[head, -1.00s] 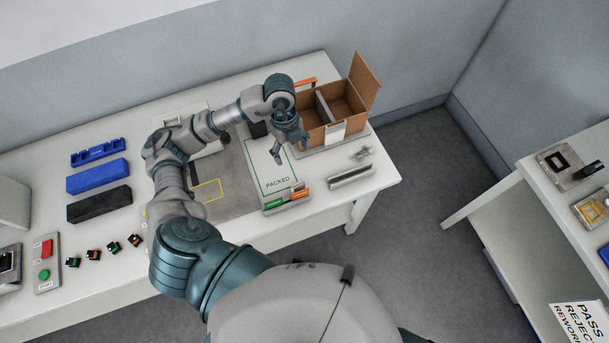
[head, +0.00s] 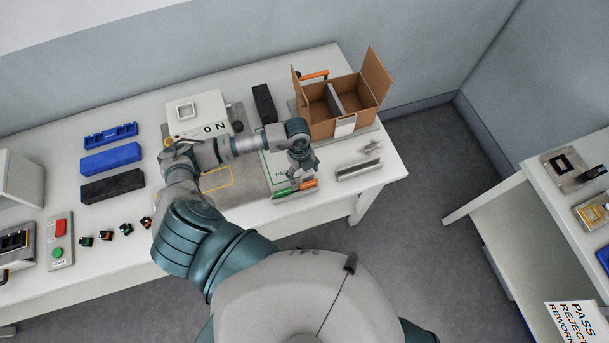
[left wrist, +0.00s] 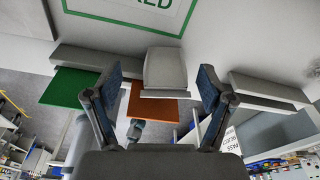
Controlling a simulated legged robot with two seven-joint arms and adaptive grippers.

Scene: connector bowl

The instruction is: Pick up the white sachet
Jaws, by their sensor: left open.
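My left gripper (head: 303,174) is over the front end of the white PACKED tray (head: 273,171), beside its green and orange tabs. In the left wrist view its fingers (left wrist: 160,85) are spread. A small pale, block-like thing (left wrist: 165,68) shows between them, beside the orange tab (left wrist: 152,104); it looks like the white sachet, though I cannot be sure. It is not held. In the head view the gripper hides that spot. My right gripper is not in view.
An open cardboard box (head: 338,108) with a divider and a white front panel stands behind right. A metal channel (head: 358,171) lies right of the tray. A black block (head: 264,103) and the white machine (head: 197,115) are behind the arm. The table's front edge is close.

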